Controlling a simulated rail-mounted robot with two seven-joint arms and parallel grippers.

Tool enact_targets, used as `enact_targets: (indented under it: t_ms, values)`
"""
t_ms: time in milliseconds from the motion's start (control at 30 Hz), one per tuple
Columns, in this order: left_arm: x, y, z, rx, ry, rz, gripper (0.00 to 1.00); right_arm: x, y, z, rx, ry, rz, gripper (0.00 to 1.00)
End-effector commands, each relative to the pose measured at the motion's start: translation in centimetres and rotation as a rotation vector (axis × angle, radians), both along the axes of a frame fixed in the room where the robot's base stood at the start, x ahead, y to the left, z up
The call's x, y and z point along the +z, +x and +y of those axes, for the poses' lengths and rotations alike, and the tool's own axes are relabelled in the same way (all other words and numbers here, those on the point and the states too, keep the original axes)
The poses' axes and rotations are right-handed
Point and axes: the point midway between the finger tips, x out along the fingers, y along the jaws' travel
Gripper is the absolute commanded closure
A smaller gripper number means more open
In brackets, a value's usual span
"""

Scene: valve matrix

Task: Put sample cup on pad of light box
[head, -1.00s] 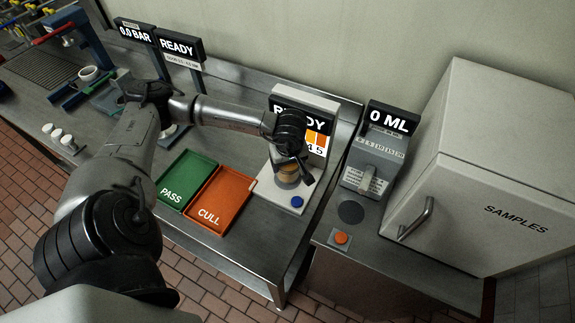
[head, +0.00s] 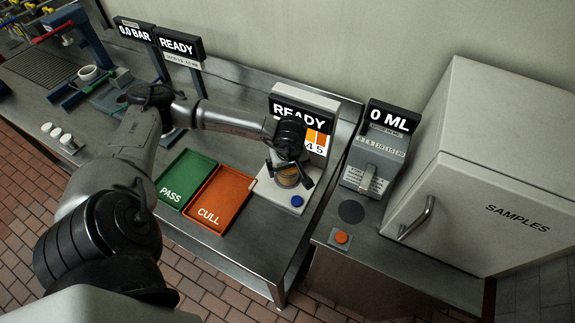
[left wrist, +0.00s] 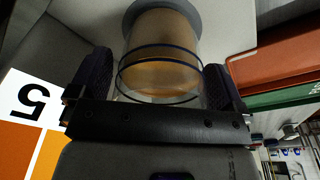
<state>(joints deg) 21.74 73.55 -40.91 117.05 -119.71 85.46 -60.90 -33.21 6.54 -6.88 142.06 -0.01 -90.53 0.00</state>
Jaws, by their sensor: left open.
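The sample cup (head: 287,180) is clear, with amber contents. It stands upright on the round grey pad of the light box (head: 272,199), below the READY sign. In the left wrist view the cup (left wrist: 160,50) sits between my fingers, its base against the grey pad (left wrist: 192,14). My left gripper (head: 291,174) is open around the cup, one finger on each side. In the left wrist view its fingers (left wrist: 157,84) are spread, with a narrow gap beside the cup. My wrist hides part of the cup in the head view. My right gripper is not in view.
The orange CULL tray (head: 219,200) and green PASS tray (head: 186,178) lie left of the light box. A blue button (head: 297,201) is on its front corner. Right of it stand the 0 ML dispenser (head: 373,168) and the SAMPLES cabinet (head: 490,190).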

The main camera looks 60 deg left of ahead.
Motion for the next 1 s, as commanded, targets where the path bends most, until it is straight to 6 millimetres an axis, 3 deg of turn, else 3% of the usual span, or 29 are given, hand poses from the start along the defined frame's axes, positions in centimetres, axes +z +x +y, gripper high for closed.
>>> enact_targets:
  t_ms: [267, 700, 1000]
  values:
    - [1.2, 0.1, -0.1, 0.000, 0.001, -0.003, 0.04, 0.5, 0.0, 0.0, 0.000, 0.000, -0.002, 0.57]
    - [9.0, -0.1, -1.3, -0.001, 0.000, -0.004, 0.04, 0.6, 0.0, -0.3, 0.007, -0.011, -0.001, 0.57]
    - [11.9, -0.2, -1.7, 0.000, 0.000, -0.001, 0.04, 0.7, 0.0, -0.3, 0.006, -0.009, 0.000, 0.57]
